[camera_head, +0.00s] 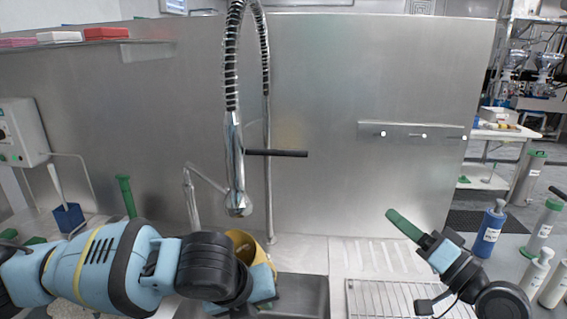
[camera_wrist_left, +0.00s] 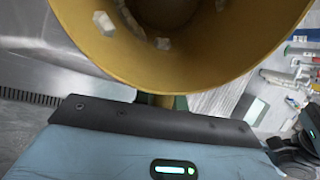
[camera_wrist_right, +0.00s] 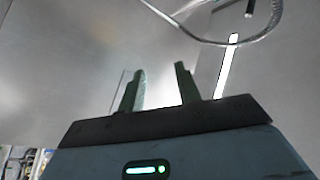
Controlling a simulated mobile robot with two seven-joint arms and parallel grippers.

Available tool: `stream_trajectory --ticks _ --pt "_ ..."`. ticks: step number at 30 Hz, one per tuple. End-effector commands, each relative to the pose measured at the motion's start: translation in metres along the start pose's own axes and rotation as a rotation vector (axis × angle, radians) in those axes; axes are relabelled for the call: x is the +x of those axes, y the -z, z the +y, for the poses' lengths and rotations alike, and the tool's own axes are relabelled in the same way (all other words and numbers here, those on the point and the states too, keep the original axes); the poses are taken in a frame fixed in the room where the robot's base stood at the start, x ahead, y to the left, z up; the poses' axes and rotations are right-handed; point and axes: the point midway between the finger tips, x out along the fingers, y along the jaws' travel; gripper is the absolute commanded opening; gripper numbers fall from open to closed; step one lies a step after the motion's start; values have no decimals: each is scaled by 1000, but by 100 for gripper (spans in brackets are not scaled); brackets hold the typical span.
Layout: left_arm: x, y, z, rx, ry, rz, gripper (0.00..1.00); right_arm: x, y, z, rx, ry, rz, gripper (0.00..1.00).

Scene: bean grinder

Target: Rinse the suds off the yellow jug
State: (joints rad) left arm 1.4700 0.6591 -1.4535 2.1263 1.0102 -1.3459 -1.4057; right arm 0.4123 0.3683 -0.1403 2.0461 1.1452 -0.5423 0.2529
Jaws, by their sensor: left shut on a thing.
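The yellow jug (camera_head: 244,244) is over the sink (camera_head: 300,296), below and just right of the spray head (camera_head: 238,203) of the hanging tap. In the left wrist view the jug (camera_wrist_left: 150,70) is seen into its mouth, with several pale whitish patches inside. My left gripper (camera_head: 262,290) is shut on the jug; its fingers are mostly hidden behind the jug and wrist. My right gripper (camera_head: 405,225) is raised above the drainboard, away from the jug. In the right wrist view its two green fingers (camera_wrist_right: 160,88) are apart with nothing between them.
A black lever (camera_head: 278,153) sticks out beside the spray head. A wire rack (camera_head: 400,298) lies on the drainboard right of the sink. A blue bottle (camera_head: 489,230) and several other bottles stand at the right. A blue container (camera_head: 68,217) stands at the left.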

Motion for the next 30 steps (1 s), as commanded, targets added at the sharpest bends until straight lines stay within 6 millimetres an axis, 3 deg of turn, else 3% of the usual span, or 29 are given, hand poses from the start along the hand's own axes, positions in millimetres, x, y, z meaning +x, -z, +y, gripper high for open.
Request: stream_trajectory --ticks 1,6,12,16,23,30 --pt "0 0 0 0 1 -1 0 15 3 -20 57 55 -37 33" --pt "0 0 0 0 1 -1 0 46 1 -78 230 202 -195 33" --pt "0 0 0 0 1 -1 0 60 -2 -127 340 307 -345 33" --pt "0 0 0 0 1 -1 0 63 -3 -141 369 333 -393 33" --pt "0 0 0 0 1 -1 0 64 -4 -144 375 339 -404 33" --pt "0 0 0 0 1 -1 0 85 -12 -154 375 342 -403 33"
